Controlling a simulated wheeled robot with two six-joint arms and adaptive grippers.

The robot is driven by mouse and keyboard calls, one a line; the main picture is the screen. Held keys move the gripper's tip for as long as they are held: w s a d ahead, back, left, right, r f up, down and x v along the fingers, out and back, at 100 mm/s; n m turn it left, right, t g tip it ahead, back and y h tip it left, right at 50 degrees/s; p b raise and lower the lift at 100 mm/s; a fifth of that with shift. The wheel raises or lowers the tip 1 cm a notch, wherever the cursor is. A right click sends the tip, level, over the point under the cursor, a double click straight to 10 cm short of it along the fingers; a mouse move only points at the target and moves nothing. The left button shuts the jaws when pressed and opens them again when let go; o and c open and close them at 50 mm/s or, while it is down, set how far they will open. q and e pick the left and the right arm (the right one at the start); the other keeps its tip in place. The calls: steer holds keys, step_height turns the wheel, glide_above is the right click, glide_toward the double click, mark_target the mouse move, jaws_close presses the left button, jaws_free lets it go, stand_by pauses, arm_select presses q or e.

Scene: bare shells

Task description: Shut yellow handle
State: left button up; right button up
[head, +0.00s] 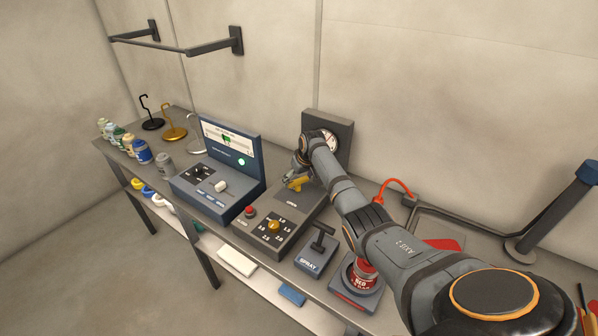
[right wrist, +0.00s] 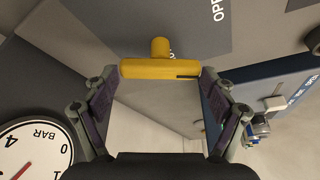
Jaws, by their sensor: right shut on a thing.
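The yellow handle (head: 298,182) is on the dark grey control unit (head: 268,228) with the gauge, at the middle of the bench. In the right wrist view the handle (right wrist: 160,69) is a yellow T-shaped bar with a short stem. It lies crosswise between the fingertips of my right gripper (right wrist: 160,73). My right gripper (head: 297,172) is shut on the handle, and its arm hides part of the unit in the head view. Part of a label reading "OPE" (right wrist: 217,12) shows beside the handle. My left gripper is not in view.
A pressure gauge (head: 325,139) stands behind the handle and fills the lower left of the right wrist view. A blue console (head: 222,178) stands to the left. A SPRAY lever (head: 318,243) and a red can (head: 363,273) stand nearer, to the right.

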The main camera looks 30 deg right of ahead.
steer(key=shift+w+a+r+m+h+p, duration=0.1)
steer(key=shift+r+m+h+p, duration=0.15)
steer(key=shift+m+h+p, duration=0.45)
steer(key=shift+f+m, duration=0.1)
steer(key=shift+m, duration=1)
steer(key=m, duration=0.1)
steer(key=m+h, duration=0.1)
steer(key=shift+w+a+f+m+g, duration=0.1)
steer(key=shift+f+m+g, duration=0.05)
steer(key=shift+m+g, duration=0.25)
steer(key=m+b, duration=0.2)
steer(key=shift+f+m+g+h, duration=0.1)
steer(key=shift+m+g+h, duration=0.2)
steer(key=shift+h, duration=0.1)
steer(key=shift+m+g+b, duration=0.3)
steer(key=shift+m+b, duration=0.7)
steer(key=shift+b, duration=0.15)
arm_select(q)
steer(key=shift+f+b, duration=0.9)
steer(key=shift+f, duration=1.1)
arm_select(e)
steer(key=shift+w+m+g+h, duration=0.1)
steer(key=shift+m+g+h, duration=0.2)
steer(key=shift+m, duration=0.5)
steer(key=shift+r, duration=0.2)
steer(key=o, duration=1)
